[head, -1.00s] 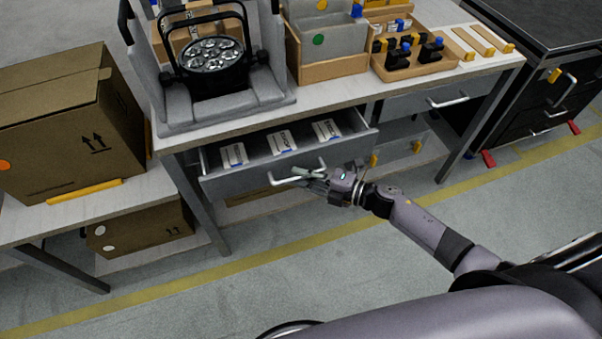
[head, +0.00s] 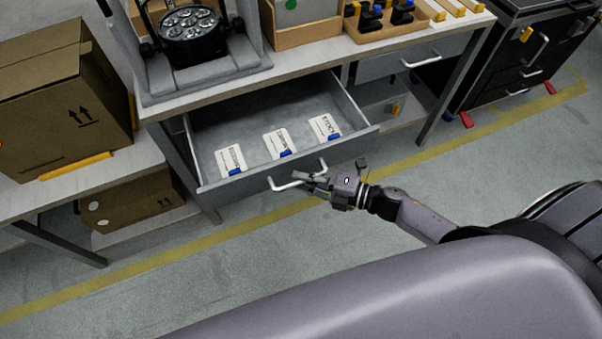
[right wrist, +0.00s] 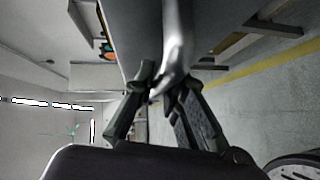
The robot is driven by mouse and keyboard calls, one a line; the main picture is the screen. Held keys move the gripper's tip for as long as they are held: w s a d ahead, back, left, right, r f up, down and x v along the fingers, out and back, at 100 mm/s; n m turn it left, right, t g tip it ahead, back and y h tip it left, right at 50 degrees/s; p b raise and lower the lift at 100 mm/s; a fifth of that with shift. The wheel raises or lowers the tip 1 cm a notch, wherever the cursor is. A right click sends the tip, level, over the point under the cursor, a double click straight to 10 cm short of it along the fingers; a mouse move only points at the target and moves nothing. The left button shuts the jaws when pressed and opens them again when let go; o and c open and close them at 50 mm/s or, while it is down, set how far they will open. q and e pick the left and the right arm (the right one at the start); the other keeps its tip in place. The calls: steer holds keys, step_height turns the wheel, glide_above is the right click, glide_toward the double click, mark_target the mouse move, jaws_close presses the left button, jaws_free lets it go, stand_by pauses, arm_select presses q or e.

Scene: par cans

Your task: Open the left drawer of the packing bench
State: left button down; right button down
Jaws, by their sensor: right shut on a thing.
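The left drawer (head: 232,200) of the packing bench (head: 290,66) is pulled well out in the head view. Several white cards with blue tabs, such as this card (head: 279,144), lie inside on its grey floor. My right gripper (head: 314,180) is at the drawer's front, shut on the silver bar handle (head: 285,186) near its right end. In the right wrist view, the fingers (right wrist: 163,88) close around the bright handle (right wrist: 178,45). My left gripper is not in view.
A right drawer (head: 408,63) of the bench is shut. A black cabinet (head: 500,60) stands at the right. A large cardboard box (head: 60,100) sits on a lower table at the left. Grey floor with a yellow line (head: 270,222) is clear before the bench.

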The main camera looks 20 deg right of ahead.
steer(key=c, duration=1.6)
jaws_free()
steer(key=v, duration=1.2)
steer(key=s+d+f+m+h, duration=0.1)
steer(key=d+f+m+h, duration=0.25)
steer(key=f, duration=0.35)
steer(key=s+d+f+m+h, duration=0.1)
steer(key=d+f+m+h, duration=0.15)
steer(key=f+m, duration=0.35)
steer(key=s+d+f+m+h, duration=0.15)
steer(key=f+m+h, duration=0.25)
steer(key=f, duration=0.4)
steer(key=s+f+m+g+h, duration=0.2)
steer(key=s+f+m+g, duration=0.25)
steer(key=s+f, duration=0.45)
steer(key=s+a+f+m+g, duration=0.2)
steer(key=s+a+f, duration=0.2)
steer(key=s, duration=0.3)
steer(key=s+a+f+m+g, duration=0.3)
steer(key=s+a+f, duration=0.1)
steer(key=s, duration=0.3)
steer(key=shift+s+a+f+m+p, duration=0.2)
steer(key=shift+s+f+m+p, duration=0.2)
steer(key=shift+f, duration=0.3)
